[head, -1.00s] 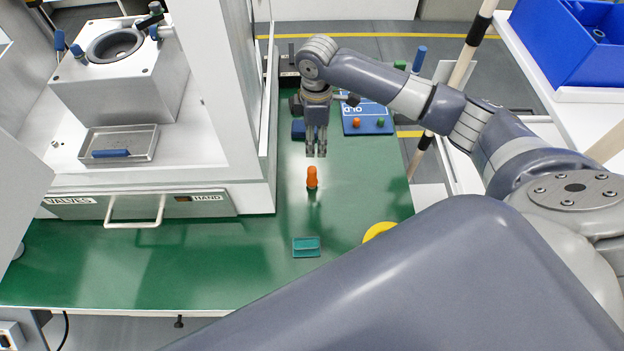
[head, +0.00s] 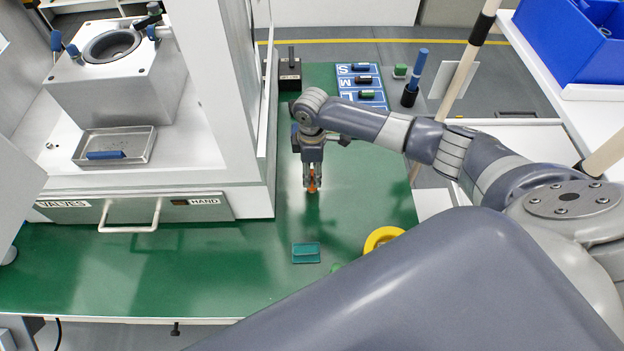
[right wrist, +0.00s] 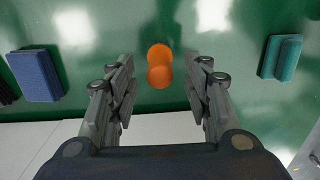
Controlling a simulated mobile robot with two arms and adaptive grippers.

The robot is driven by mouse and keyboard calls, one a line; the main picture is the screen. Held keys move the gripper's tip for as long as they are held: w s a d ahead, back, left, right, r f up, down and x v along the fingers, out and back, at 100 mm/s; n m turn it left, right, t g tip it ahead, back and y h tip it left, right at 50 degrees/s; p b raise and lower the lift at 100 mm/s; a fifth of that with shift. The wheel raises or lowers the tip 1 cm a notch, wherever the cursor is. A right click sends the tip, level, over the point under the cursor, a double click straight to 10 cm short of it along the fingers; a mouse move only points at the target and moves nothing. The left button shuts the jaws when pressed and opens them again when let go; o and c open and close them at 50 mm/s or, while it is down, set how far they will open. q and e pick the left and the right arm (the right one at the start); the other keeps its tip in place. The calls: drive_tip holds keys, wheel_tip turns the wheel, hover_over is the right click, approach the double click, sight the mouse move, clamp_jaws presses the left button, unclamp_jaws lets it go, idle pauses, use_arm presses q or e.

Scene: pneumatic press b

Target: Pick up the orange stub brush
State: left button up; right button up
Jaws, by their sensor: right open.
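The orange stub brush (head: 312,182) stands on the green table top, partly hidden by my right gripper (head: 312,187) in the head view. In the right wrist view the brush (right wrist: 159,66) shows as an orange rounded shape between the two fingers, a little beyond their tips. My right gripper (right wrist: 163,88) is open, with a clear gap between the brush and each finger. My left gripper is not in view.
A teal block (head: 306,253) lies nearer me on the green table (head: 250,275), with a yellow ring (head: 382,239) to its right. The white press (head: 225,100) stands left of my gripper. A blue block (right wrist: 36,75) shows in the right wrist view.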

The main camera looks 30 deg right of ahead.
wheel_tip(320, 180, down, 2)
drive_tip(key=shift+f, duration=0.1)
clamp_jaws()
wheel_tip(320, 180, up, 10)
drive_tip(key=shift+r+b, duration=0.1)
drive_tip(key=shift+b, duration=0.5)
drive_tip(key=c, duration=0.6)
unclamp_jaws()
clamp_jaws()
